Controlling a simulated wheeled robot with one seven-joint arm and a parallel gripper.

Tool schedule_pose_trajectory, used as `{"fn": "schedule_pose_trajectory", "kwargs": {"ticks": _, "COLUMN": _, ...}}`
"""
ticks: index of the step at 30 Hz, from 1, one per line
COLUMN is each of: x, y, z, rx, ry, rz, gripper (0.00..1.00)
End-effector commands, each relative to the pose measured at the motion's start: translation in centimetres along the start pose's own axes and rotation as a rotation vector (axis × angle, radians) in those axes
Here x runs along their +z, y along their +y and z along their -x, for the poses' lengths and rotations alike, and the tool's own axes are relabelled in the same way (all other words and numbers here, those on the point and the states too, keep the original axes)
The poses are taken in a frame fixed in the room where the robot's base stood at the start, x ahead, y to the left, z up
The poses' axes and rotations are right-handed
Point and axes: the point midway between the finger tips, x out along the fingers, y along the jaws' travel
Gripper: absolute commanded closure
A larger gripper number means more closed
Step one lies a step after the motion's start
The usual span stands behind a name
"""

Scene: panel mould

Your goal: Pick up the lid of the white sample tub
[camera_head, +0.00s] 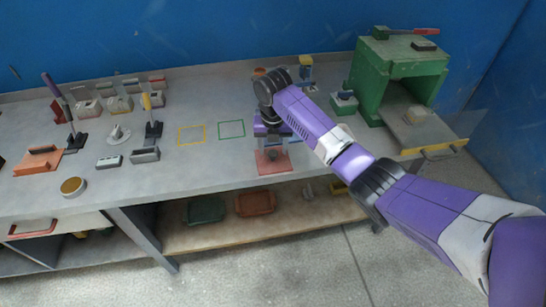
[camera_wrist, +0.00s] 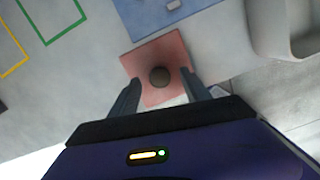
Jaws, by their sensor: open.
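A flat pinkish-red square piece (camera_wrist: 144,62) with a dark round knob (camera_wrist: 160,76) lies below my gripper (camera_wrist: 161,86) in the wrist view. I cannot tell for sure whether it is the tub's lid. My gripper is open, with one finger on each side of the knob in the picture. No contact is visible. In the head view the red square (camera_head: 271,161) lies at the table's front edge, under my gripper (camera_head: 271,146). I cannot clearly make out a white sample tub in either view.
Yellow (camera_head: 192,135) and green (camera_head: 231,129) outlined squares mark bare table to the left. A green box-like housing (camera_head: 370,85) stands at the right. A blue flat thing (camera_wrist: 165,14) lies beyond the red square. Several small items stand at the far left.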

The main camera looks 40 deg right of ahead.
Motion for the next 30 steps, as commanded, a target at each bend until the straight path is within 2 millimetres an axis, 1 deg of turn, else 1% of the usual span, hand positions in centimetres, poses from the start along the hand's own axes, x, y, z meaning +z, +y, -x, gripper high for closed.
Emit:
{"fn": "schedule_pose_trajectory", "kwargs": {"ticks": 1, "x": -0.05, "y": -0.04, "z": -0.5, "rx": -0.002, "ry": 0.002, "rz": 0.0, "gripper": 0.44}}
{"fn": "schedule_pose_trajectory", "kwargs": {"ticks": 4, "x": -0.04, "y": -0.03, "z": -1.14, "rx": -0.001, "ry": 0.001, "rz": 0.0, "gripper": 0.44}}
{"fn": "schedule_pose_trajectory", "kwargs": {"ticks": 11, "x": -0.03, "y": 0.0, "z": -1.28, "rx": 0.0, "ry": 0.0, "rz": 0.0, "gripper": 0.44}}
{"fn": "schedule_pose_trajectory", "kwargs": {"ticks": 12, "x": -0.03, "y": 0.0, "z": -1.28, "rx": 0.0, "ry": 0.0, "rz": 0.0, "gripper": 0.52}}
{"fn": "schedule_pose_trajectory", "kwargs": {"ticks": 14, "x": -0.03, "y": 0.01, "z": -1.27, "rx": 0.0, "ry": 0.0, "rz": 0.0, "gripper": 0.64}}
{"fn": "schedule_pose_trajectory", "kwargs": {"ticks": 15, "x": -0.03, "y": 0.01, "z": -1.26, "rx": 0.0, "ry": 0.0, "rz": 0.0, "gripper": 0.72}}
{"fn": "schedule_pose_trajectory", "kwargs": {"ticks": 19, "x": -0.03, "y": 0.01, "z": -1.25, "rx": 0.0, "ry": 0.0, "rz": 0.0, "gripper": 0.97}}
{"fn": "schedule_pose_trajectory", "kwargs": {"ticks": 20, "x": -0.02, "y": 0.01, "z": -1.25, "rx": 0.0, "ry": 0.0, "rz": 0.0, "gripper": 1.0}}
{"fn": "schedule_pose_trajectory", "kwargs": {"ticks": 30, "x": 0.04, "y": 0.03, "z": -1.02, "rx": 0.001, "ry": -0.001, "rz": 0.0, "gripper": 1.0}}
